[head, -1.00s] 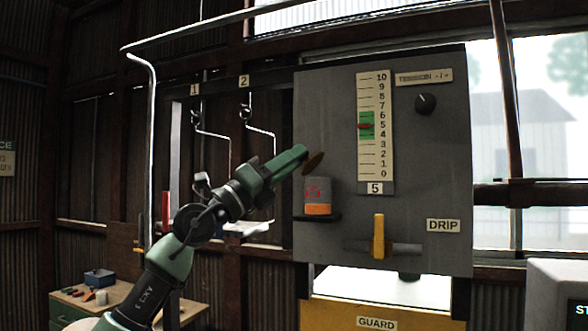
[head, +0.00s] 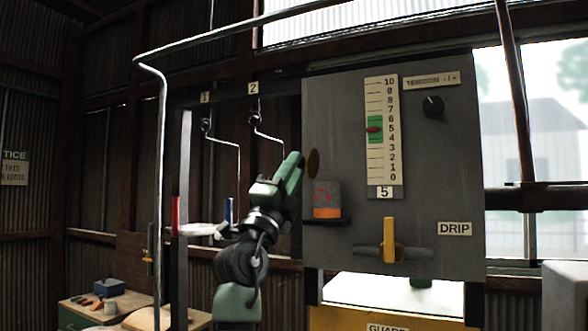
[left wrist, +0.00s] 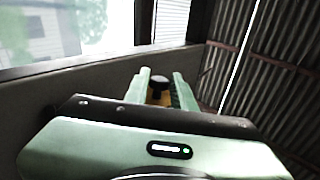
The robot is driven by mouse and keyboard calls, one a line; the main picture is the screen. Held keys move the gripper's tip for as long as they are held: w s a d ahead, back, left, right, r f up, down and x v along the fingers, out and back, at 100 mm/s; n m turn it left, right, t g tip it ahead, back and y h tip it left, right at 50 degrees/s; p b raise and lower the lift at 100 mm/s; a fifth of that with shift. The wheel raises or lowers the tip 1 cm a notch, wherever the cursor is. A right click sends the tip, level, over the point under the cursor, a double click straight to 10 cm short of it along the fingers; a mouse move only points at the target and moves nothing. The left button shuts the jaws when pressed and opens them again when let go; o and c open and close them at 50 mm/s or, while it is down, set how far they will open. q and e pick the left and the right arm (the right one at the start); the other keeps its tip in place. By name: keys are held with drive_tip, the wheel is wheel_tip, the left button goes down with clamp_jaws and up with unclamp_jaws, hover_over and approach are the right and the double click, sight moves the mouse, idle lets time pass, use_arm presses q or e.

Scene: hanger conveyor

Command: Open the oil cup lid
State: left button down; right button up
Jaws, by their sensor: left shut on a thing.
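The oil cup (head: 327,199), grey with an orange band, stands on a small dark shelf on the front of the grey panel. Its brown lid (head: 313,163) is raised off the cup and stands nearly upright above its left edge. My left gripper (head: 300,162) is at the left side of the lid and shut on it. In the left wrist view a dark knob (left wrist: 160,82) shows between the two fingers (left wrist: 160,90), with a yellow-brown surface by it. The exact grip and the hinge are too small to tell. My right gripper is not in view.
The grey panel (head: 350,255) carries a 0–10 scale (head: 380,150), a dark dial (head: 433,106) and a yellow valve handle (head: 389,240) beside the DRIP label. Wire hangers (head: 238,165) hang behind my arm. A workbench (head: 75,310) stands at the lower left.

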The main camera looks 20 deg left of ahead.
use_arm(q)
drive_tip(key=shift+s+r+n+y, duration=0.1)
drive_tip(key=shift+n+y, duration=0.2)
drive_tip(key=shift+n, duration=0.1)
drive_tip(key=c, duration=1.4)
unclamp_jaws()
drive_tip(key=shift+o, duration=0.8)
drive_tip(key=shift+d, duration=0.1)
drive_tip(key=b+v, duration=0.3)
drive_tip(key=v, duration=0.4)
drive_tip(key=shift+f, duration=0.4)
drive_tip(key=shift+s, duration=0.15)
